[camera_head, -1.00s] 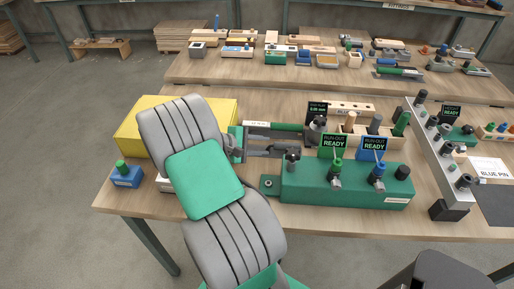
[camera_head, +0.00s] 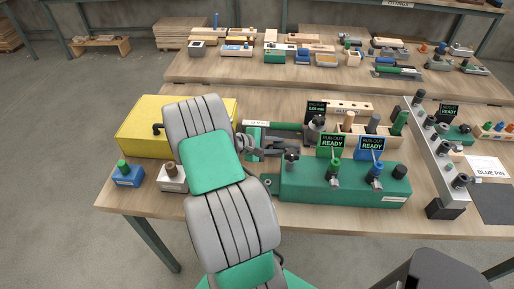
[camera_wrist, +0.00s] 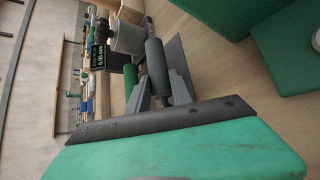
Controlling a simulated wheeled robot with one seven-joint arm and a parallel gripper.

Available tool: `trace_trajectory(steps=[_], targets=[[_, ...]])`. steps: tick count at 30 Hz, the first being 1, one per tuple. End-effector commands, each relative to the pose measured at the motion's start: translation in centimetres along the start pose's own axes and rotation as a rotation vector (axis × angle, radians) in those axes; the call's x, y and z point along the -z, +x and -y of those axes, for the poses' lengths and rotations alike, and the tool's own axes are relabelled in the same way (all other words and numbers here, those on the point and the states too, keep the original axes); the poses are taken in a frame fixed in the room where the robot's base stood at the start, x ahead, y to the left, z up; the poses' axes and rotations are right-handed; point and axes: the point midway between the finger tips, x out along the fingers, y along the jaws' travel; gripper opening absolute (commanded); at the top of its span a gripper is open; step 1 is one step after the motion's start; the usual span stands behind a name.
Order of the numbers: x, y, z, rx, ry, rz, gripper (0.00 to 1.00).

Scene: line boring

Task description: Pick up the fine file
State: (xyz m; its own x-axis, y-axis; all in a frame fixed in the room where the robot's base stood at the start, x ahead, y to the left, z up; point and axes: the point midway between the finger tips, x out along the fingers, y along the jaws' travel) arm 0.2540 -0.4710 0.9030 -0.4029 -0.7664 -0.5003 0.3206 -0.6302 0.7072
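A dark grey cylinder (camera_wrist: 157,66), possibly the handle of the fine file, lies between my fingertips in the wrist view. A flat dark grey strip (camera_wrist: 176,55) shows beside it. I cannot tell whether they are one piece. My gripper (camera_wrist: 159,84) appears open, its fingers on either side of the cylinder; contact is unclear. In the head view my gripper (camera_head: 280,147) is low over the table, left of the green fixture block. A green bar (camera_head: 283,127) lies just behind it and shows as a green cylinder in the wrist view (camera_wrist: 130,78).
The green fixture block (camera_head: 340,185) with "READY" displays stands close on the right. A yellow box (camera_head: 140,132) stands on the left behind my arm. A blue block (camera_head: 126,178) and a white block (camera_head: 172,178) sit at the table's left front.

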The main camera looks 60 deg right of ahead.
Motion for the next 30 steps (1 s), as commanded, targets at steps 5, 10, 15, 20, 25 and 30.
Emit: trace_trajectory(steps=[5, 10, 15, 20, 25, 30], targets=[[0.00, -0.02, 0.01, 0.000, 0.000, 0.000, 0.01], [0.00, -0.02, 0.00, 0.000, 0.000, 0.000, 0.00], [0.00, -0.03, 0.00, 0.000, 0.000, 0.000, 0.00], [0.00, -0.03, 0.00, 0.000, 0.000, 0.000, 0.00], [-0.01, -0.03, -0.01, 0.000, 0.000, 0.000, 0.00], [-0.01, -0.03, -0.02, 0.000, 0.000, 0.000, 0.00]])
